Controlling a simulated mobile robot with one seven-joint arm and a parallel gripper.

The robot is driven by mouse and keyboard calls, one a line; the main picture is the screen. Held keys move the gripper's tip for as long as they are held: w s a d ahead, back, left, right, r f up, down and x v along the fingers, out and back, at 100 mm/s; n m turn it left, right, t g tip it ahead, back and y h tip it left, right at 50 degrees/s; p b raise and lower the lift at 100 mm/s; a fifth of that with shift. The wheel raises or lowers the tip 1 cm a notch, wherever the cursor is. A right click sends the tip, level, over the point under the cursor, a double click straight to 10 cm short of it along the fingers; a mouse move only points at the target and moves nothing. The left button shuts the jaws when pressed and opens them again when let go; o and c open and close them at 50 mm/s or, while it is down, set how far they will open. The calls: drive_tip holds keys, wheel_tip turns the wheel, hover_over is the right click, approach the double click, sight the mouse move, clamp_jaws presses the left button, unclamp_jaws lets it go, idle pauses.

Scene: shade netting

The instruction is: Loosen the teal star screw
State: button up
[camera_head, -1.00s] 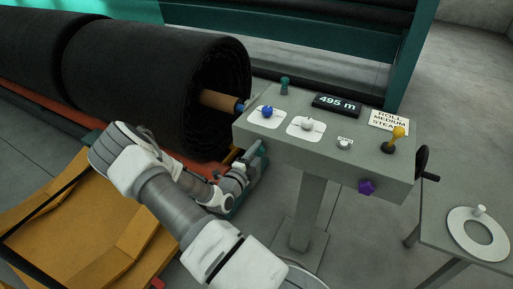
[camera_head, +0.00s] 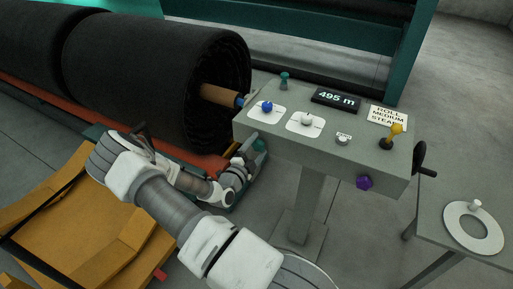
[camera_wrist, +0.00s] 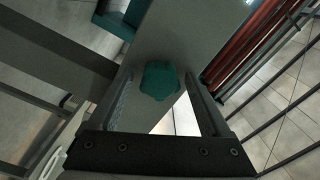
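The teal star screw (camera_wrist: 160,80) shows face-on in the wrist view, a lobed knob on a grey surface. My gripper (camera_wrist: 158,84) is open, with one dark finger to the left of the screw and one to the right. Gaps show between the screw and both fingers, so it is not gripped. How deep the fingertips reach past the screw I cannot tell. In the head view my gripper (camera_head: 249,160) is low at the left side of the grey control console (camera_head: 378,166), next to the roll's end; the fingers are hard to make out there.
The console carries a blue knob (camera_head: 267,106), a white knob (camera_head: 306,118), a yellow lever (camera_head: 395,130), a teal knob (camera_head: 284,79) and a purple knob (camera_head: 364,182). A large black netting roll (camera_head: 150,75) lies behind my arm. A grey table (camera_head: 435,235) stands at right.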

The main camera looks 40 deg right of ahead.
sight(257, 147)
drive_tip(key=shift+p+v, duration=0.65)
drive_tip(key=shift+v, duration=0.85)
drive_tip(key=m+p, duration=0.1)
drive_tip(key=m, duration=0.7)
drive_tip(key=shift+p, duration=0.4)
drive_tip(key=m, duration=0.5)
drive_tip(key=shift+p, duration=0.3)
drive_tip(key=m, duration=0.4)
